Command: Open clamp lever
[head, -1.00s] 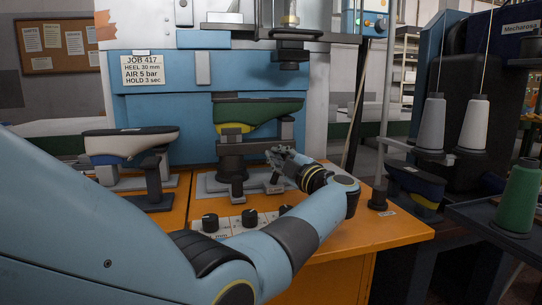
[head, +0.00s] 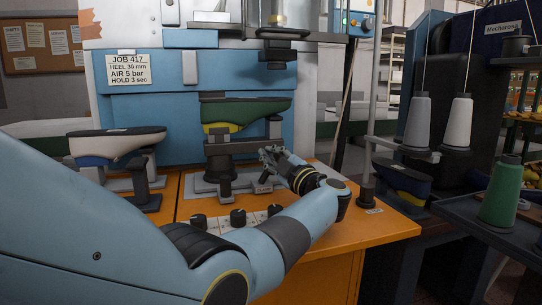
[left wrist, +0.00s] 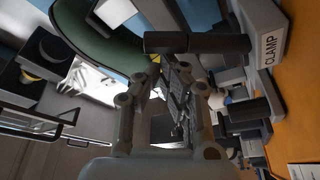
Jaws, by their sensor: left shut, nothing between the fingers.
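My left gripper (head: 268,156) is shut and empty, just right of the clamp stand's dark post (head: 219,164). In the left wrist view its fingers (left wrist: 172,76) point at a dark bar-shaped handle (left wrist: 197,43), which crosses just beyond the fingertips and appears to be the clamp lever. I cannot tell whether they touch. A white CLAMP label (left wrist: 269,50) is on the grey base beside it. A green and yellow shoe last with a dark sole (head: 244,112) sits upside down on the stand. My right gripper is not in view.
A second last, white and blue with a dark sole (head: 117,142), stands on the left. Black knobs (head: 238,217) line the front of the orange bench (head: 385,226). A press head (head: 277,52) hangs above. Thread cones (head: 458,122) stand at right.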

